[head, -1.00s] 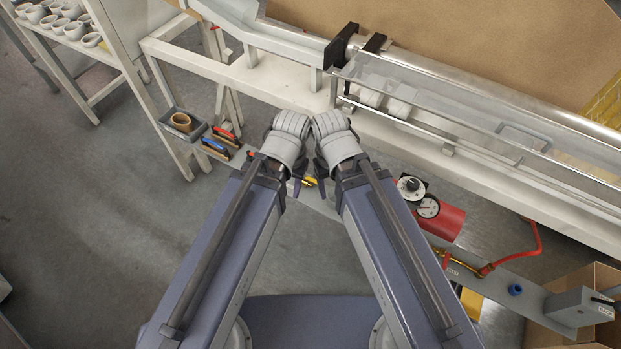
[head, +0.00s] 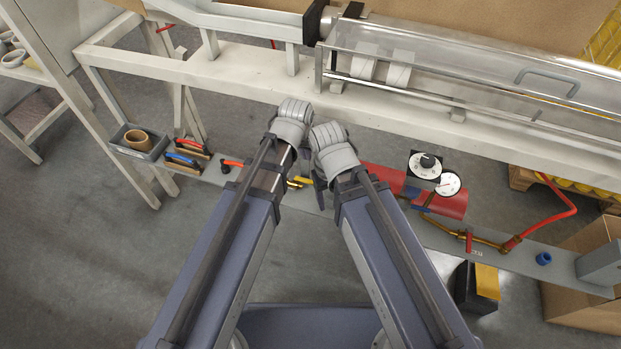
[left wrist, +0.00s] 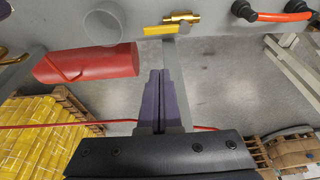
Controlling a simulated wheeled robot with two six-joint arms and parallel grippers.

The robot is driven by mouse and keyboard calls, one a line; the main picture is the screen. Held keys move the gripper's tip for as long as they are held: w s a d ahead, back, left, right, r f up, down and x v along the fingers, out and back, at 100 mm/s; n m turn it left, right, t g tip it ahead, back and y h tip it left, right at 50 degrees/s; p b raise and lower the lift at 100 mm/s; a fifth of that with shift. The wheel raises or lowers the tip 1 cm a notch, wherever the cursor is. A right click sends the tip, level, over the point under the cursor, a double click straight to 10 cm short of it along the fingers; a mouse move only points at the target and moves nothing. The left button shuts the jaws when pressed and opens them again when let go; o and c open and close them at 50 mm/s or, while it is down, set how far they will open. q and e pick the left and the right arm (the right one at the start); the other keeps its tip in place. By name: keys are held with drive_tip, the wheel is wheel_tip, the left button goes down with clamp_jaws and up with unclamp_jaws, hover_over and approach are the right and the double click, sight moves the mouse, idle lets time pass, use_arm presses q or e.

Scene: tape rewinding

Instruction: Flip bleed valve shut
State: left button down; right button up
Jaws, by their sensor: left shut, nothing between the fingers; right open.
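Two small valves are on the grey bench strip; I cannot tell by label which is the bleed valve. A brass valve with a yellow lever (head: 300,182) lies just below my grippers, partly covered; it also shows in the left wrist view (left wrist: 160,30). A brass valve with a red lever (head: 468,241) is farther right, by an unreadable label. My left gripper (head: 292,122) hangs above the strip; in the left wrist view its fingers (left wrist: 158,78) are shut and empty, apart from the yellow lever. My right gripper (head: 333,148) is open beside it, its fingers mostly hidden.
A red hose (head: 560,214) rises to the right. A tray with a brown roll (head: 138,141) and handled tools are left. A white frame runs behind.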

sight(301, 180)
use_arm(q)
drive_tip(key=shift+w+d+f, duration=0.4)
drive_tip(key=shift+w+f, duration=0.1)
drive_tip(key=shift+w, duration=0.3)
use_arm(e)
drive_tip(key=shift+w+f, duration=0.15)
drive_tip(key=shift+f, duration=0.5)
use_arm(q)
drive_tip(key=shift+f+b, duration=0.1)
drive_tip(key=shift+b, duration=0.25)
use_arm(e)
drive_tip(key=shift+f, duration=0.1)
use_arm(q)
drive_tip(key=f+b, duration=0.9)
drive_tip(key=shift+s+a, duration=0.1)
drive_tip(key=shift+s, duration=0.1)
drive_tip(key=shift+s+f, duration=0.1)
drive_tip(key=shift+s, duration=0.1)
use_arm(e)
wheel_tip(301, 180, down, 9)
drive_tip(key=shift+f, duration=0.1)
